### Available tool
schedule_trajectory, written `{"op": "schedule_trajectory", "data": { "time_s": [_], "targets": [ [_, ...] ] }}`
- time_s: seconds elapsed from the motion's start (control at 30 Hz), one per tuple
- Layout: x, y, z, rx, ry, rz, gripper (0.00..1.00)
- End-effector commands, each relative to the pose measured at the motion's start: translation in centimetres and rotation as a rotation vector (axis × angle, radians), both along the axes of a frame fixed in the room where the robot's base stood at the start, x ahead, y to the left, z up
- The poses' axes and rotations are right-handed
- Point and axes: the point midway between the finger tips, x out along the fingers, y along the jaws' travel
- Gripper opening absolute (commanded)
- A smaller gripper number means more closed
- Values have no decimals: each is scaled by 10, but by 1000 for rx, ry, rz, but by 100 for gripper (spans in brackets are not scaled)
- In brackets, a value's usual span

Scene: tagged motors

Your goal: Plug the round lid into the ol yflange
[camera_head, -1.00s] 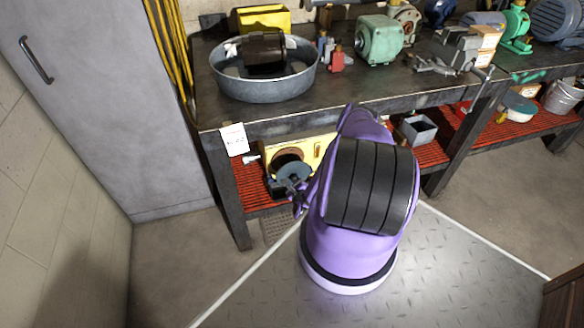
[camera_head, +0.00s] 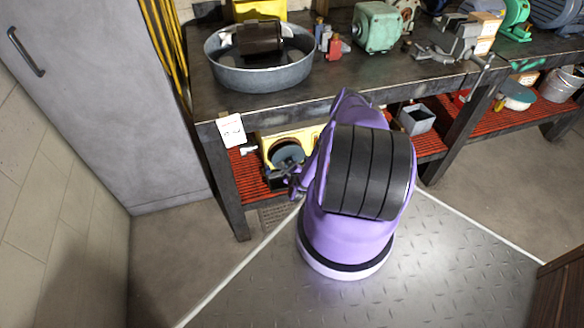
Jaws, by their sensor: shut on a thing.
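The round lid (camera_head: 287,151) is a dark blue-grey disc. It overlaps the round brown opening of the yellow flange housing (camera_head: 309,136) on the lower shelf of the bench. A brown rim shows around part of the lid. I cannot tell whether the lid sits inside the opening or just in front of it. My gripper (camera_head: 284,170) is shut on the lid at its lower side. My purple arm hides the right part of the housing, and the fingertips are small and dark.
The bench top (camera_head: 214,103) overhangs the red slatted shelf (camera_head: 249,184). A bench leg (camera_head: 228,190) stands left of my gripper. A metal basin (camera_head: 258,76) is above on the bench, and a grey bin (camera_head: 416,120) is on the shelf to the right.

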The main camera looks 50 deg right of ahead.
Motion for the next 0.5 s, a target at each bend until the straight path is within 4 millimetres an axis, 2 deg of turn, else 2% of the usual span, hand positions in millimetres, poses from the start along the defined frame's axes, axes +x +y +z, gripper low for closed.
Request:
{"op": "schedule_trajectory", "data": {
  "time_s": [0.2, 0.5],
  "targets": [
    [15, -9, 0, -2, -1, 1, 19],
    [23, -14, 1, -2, -1, 0, 19]
  ]
}}
